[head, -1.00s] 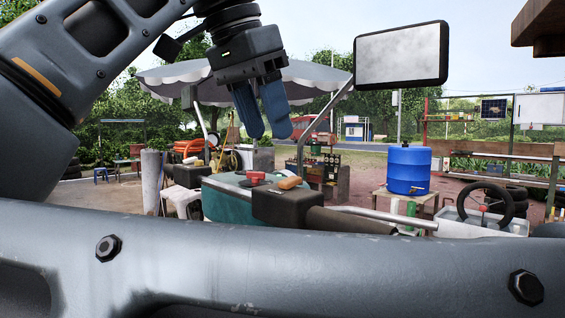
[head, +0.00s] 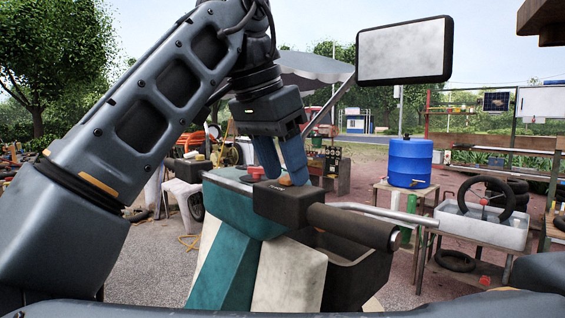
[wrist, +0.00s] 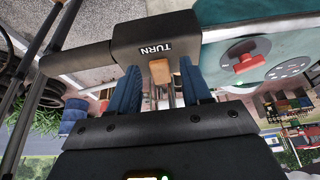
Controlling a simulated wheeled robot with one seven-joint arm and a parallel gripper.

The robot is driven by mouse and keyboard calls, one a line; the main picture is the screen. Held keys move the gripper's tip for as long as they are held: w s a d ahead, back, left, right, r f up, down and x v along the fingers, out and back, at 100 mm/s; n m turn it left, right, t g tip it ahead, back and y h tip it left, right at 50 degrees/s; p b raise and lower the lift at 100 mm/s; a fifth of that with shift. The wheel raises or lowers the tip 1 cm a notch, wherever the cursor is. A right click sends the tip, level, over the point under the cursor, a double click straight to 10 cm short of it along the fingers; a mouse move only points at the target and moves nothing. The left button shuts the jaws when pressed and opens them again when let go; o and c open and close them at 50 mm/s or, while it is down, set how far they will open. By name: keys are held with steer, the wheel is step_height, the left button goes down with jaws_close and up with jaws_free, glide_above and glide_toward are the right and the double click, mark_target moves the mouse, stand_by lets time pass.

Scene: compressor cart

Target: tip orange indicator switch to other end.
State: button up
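The orange indicator switch (wrist: 160,72) sits on a black housing marked TURN (wrist: 150,40) in the wrist view. In the head view a small part of the orange switch (head: 285,181) shows beside my fingertips, on top of the black housing (head: 285,203) next to the handlebar grip. My gripper (head: 283,180) points down at the housing. In the wrist view its two blue fingers (wrist: 160,80) are apart, with the switch in the gap between them. I cannot tell whether either finger touches the switch.
A red switch (head: 256,172) stands left of the housing on the teal body (head: 225,240). The dark grip (head: 350,225) and a metal lever (head: 375,211) reach right. A mirror (head: 404,50) hangs above. A blue barrel (head: 409,163) stands farther back.

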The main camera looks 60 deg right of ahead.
jaws_close()
stand_by(0.3)
steer(key=shift+s+d+r+t+y, duration=0.1)
steer(key=shift+d+t+y, duration=0.15)
steer(key=shift+y, duration=0.55)
steer(key=shift+s+d+r+t+y, duration=0.1)
steer(key=shift+d+t+y, duration=0.1)
steer(key=shift+y, duration=0.6)
steer(key=shift+d+r+t+y, duration=0.1)
steer(key=shift+d+t+y, duration=0.15)
steer(key=shift+y, duration=0.55)
steer(key=shift+o, duration=0.3)
jaws_free()
step_height(320, 180, up, 8)
steer(key=shift+d+f, duration=0.15)
